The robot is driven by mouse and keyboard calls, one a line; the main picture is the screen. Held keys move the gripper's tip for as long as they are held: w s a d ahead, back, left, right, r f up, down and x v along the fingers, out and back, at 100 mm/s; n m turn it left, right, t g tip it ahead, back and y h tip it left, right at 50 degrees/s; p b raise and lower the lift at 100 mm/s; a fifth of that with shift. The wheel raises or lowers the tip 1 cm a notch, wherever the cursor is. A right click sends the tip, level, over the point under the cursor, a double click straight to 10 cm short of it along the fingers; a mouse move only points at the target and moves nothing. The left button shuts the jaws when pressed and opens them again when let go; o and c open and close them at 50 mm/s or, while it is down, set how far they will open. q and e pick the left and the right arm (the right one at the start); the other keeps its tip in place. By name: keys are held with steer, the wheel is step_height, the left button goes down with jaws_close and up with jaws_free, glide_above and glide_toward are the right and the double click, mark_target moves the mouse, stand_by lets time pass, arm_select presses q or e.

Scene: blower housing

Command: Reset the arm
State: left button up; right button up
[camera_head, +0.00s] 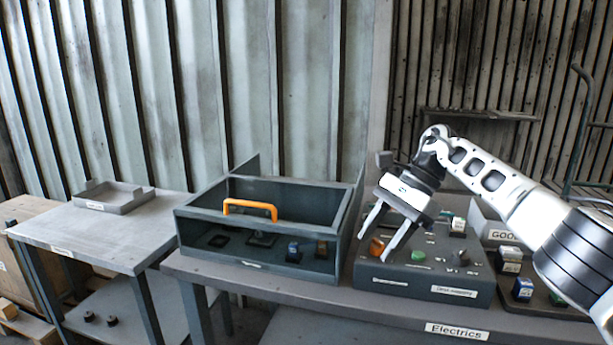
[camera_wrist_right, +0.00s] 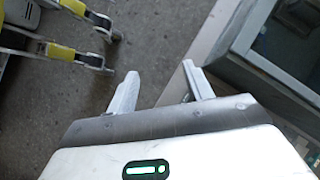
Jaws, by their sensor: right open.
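My right arm (camera_head: 500,185) comes in from the right in the head view. Its gripper (camera_head: 381,241) is open and empty, pointing down over the left part of the control panel box (camera_head: 467,270). The open fingers also show in the right wrist view (camera_wrist_right: 158,90), with bare floor between them and nothing held. My left gripper is not in the head view. In the right wrist view, yellow and grey parts show at the upper left; I cannot tell for sure what they belong to.
A grey open-front housing with an orange handle (camera_head: 250,209) stands left of the panel on the bench marked Electrics (camera_head: 400,318). A side table (camera_head: 110,237) holds a shallow tray (camera_head: 113,197). Small blocks (camera_head: 522,289) sit right of the panel, near a bin marked GOOD.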

steer(key=s+a+f+m+t+y, duration=0.35)
steer(key=a+f+m+y, duration=0.25)
steer(key=a+m, duration=0.35)
steer(key=s+a+f+m+t+y, duration=0.3)
steer(key=s+a+f+m+y, duration=0.25)
steer(key=a+m+y, duration=0.35)
steer(key=s+d+f+m+t+h, duration=0.2)
steer(key=d+f+m+t+h, duration=0.35)
steer(key=m, duration=0.65)
steer(key=s+d+f+m+t+h, duration=0.2)
steer(key=d+f+m+t+h, duration=0.35)
steer(key=m, duration=0.65)
steer(key=s+d+f+m+g+h, duration=0.2)
steer(key=s+d+f+m+h, duration=0.1)
steer(key=s+m, duration=0.4)
steer(key=s+d+f+m+g+h, duration=0.3)
steer(key=s+d+f+m+h, duration=0.1)
steer(key=s, duration=0.5)
steer(key=d+f+m, duration=0.1)
steer(key=d+m, duration=0.1)
steer(key=m, duration=0.1)
steer(key=shift+f+h, duration=0.3)
steer(key=shift+s, duration=0.1)
